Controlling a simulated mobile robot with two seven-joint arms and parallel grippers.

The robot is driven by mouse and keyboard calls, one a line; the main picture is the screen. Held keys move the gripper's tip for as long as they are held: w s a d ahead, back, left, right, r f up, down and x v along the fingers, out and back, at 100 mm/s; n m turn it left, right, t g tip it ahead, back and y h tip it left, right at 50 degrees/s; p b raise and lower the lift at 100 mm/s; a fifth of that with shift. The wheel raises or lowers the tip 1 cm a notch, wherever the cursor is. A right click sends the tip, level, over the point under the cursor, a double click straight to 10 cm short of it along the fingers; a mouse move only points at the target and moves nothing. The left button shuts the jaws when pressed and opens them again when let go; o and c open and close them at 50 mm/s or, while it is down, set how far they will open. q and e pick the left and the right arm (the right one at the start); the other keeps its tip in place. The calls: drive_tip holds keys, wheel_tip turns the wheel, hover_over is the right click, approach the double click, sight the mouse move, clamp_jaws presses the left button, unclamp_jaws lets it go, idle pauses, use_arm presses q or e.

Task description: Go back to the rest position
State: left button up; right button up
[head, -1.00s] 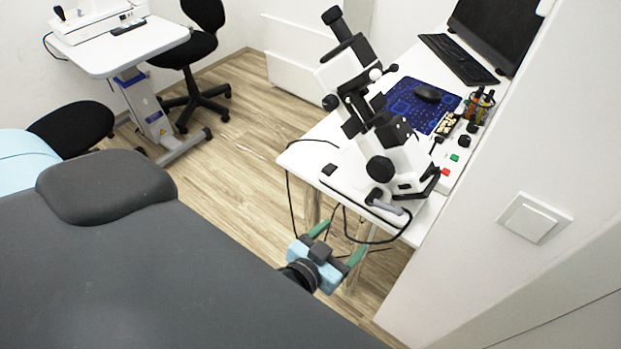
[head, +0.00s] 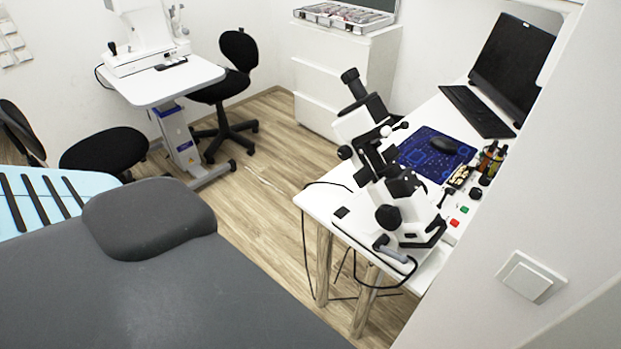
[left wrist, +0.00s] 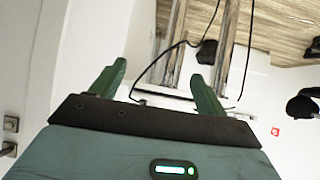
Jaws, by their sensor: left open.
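My left gripper (left wrist: 158,70) shows only in the left wrist view. Its two green fingers stand wide apart with nothing between them. Past the fingers are table legs (left wrist: 174,45), a black cable and white surfaces; the fingers look clear of them, though the distance is hard to judge. No gripper shows in the head view, and my right gripper is in neither current view.
A white table (head: 320,204) at right bears a microscope (head: 385,175), keyboard (head: 476,111) and monitor (head: 513,66). A grey padded couch (head: 150,290) fills the lower left. Wooden floor (head: 265,190) lies open between them. A wall with a switch (head: 531,277) borders the right.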

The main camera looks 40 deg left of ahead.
use_arm(q)
drive_tip(key=shift+s+f, duration=0.1)
drive_tip(key=shift+s, duration=0.15)
use_arm(e)
drive_tip(key=shift+w+r, duration=0.2)
drive_tip(key=shift+w, duration=0.1)
use_arm(q)
drive_tip(key=s+a+f+g+p, duration=0.1)
drive_tip(key=s+f, duration=0.1)
drive_tip(key=s, duration=0.6)
drive_tip(key=shift+s+a+g+p, duration=0.2)
drive_tip(key=shift+a+g+p, duration=0.05)
drive_tip(key=shift+g+p, duration=0.15)
use_arm(e)
drive_tip(key=shift+w+d+r, duration=0.15)
drive_tip(key=shift+d+r, duration=0.2)
drive_tip(key=shift+r, duration=0.35)
use_arm(q)
drive_tip(key=shift+f, duration=0.1)
use_arm(e)
drive_tip(key=shift+a, duration=0.2)
idle(0.7)
drive_tip(key=shift+d, duration=0.15)
idle(0.6)
